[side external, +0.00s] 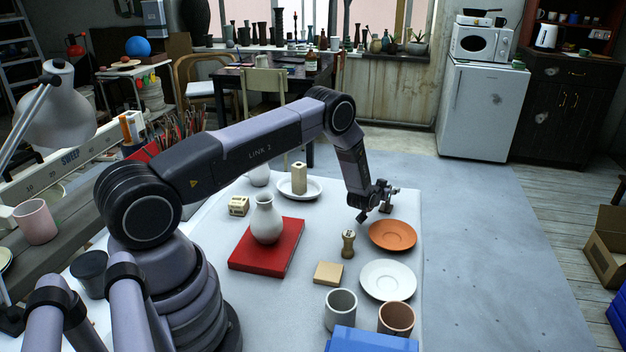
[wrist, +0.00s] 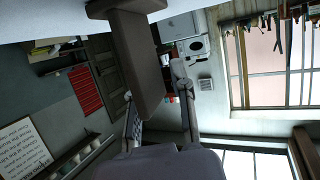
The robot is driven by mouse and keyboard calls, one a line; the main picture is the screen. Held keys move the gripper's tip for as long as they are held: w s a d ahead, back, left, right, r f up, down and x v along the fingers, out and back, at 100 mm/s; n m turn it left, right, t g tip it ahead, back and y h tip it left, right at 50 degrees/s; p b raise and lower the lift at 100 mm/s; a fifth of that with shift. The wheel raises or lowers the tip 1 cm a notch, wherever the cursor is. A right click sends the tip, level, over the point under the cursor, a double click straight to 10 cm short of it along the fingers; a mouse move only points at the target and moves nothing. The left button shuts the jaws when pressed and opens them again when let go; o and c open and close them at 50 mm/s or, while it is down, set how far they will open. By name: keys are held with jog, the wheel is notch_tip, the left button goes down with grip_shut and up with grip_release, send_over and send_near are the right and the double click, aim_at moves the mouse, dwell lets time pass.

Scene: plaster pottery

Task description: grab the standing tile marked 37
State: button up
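My gripper (side external: 376,203) hangs low over the right side of the white table (side external: 300,240), behind the orange saucer. Its fingers are spread apart, and both also show in the wrist view (wrist: 155,95). A dark grey upright piece (side external: 386,209) stands right beside the fingers. In the wrist view a long grey-brown block (wrist: 140,60) lies between and just beyond the fingertips, probably the same piece. I cannot tell whether either finger touches it. No number 37 is legible on any face, so I cannot confirm which piece carries it.
The orange saucer (side external: 392,235) and white saucer (side external: 387,280) lie in front of my gripper. A white vase (side external: 266,220) stands on a red book (side external: 262,259). Cups (side external: 341,310) crowd the front.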

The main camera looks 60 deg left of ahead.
grip_shut()
jog(key=shift+r, duration=0.1)
